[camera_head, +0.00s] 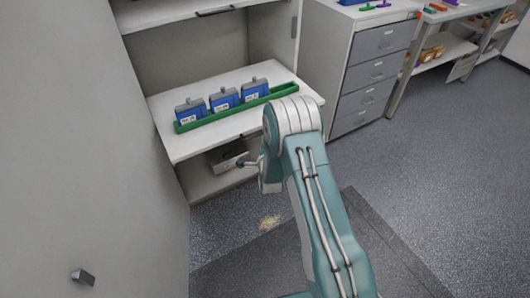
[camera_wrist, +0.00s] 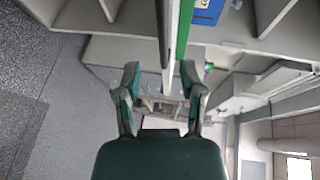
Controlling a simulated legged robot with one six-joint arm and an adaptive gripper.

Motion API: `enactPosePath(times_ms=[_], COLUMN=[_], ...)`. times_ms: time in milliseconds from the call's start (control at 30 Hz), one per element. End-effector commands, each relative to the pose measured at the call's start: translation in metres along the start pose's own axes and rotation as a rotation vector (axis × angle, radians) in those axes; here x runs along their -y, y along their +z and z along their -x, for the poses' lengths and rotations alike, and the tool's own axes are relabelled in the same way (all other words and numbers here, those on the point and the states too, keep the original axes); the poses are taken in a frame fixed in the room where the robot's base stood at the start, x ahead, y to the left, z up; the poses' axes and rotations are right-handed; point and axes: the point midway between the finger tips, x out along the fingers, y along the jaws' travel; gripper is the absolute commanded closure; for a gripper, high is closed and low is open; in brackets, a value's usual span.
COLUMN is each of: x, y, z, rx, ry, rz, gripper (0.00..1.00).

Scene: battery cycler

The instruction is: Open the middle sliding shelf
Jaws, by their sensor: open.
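The middle sliding shelf (camera_head: 240,128) is a white board in the cabinet. Its front part juts out past the cabinet's side wall. It carries a green tray (camera_head: 190,127) with three blue battery packs (camera_head: 224,99). My gripper (camera_head: 246,163) is at the shelf's front edge, partly hidden behind my arm. In the wrist view my gripper (camera_wrist: 160,72) is open, with one finger on each side of the shelf's edge-on strip (camera_wrist: 165,30). I cannot tell whether the fingers touch it. The shelf's handle is not clearly visible.
An upper shelf (camera_head: 180,12) with a dark handle is above. A grey box (camera_head: 226,154) stands on the lower shelf. A drawer unit (camera_head: 370,72) is to the right, and a large grey panel (camera_head: 95,160) fills the left. The floor (camera_head: 440,170) at right is clear.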

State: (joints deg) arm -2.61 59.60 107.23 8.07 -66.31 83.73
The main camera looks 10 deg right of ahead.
Motion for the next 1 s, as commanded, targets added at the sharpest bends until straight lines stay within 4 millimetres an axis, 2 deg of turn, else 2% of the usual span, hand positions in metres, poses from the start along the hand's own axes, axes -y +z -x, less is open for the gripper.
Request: enactPosePath(times_ms=[100, 333, 867, 967, 1000], x=[0.0, -0.001, -0.001, 0.007, 0.016], y=[0.0, 0.0, 0.0, 0.0, -0.001], z=[0.022, 0.045, 0.047, 0.047, 0.046], rx=[0.0, 0.0, 0.0, 0.003, 0.006], ry=[0.002, 0.003, 0.003, 0.011, 0.019], rz=[0.001, 0.0, 0.001, 0.017, 0.033], gripper=[0.49, 0.49, 0.49, 0.49, 0.49])
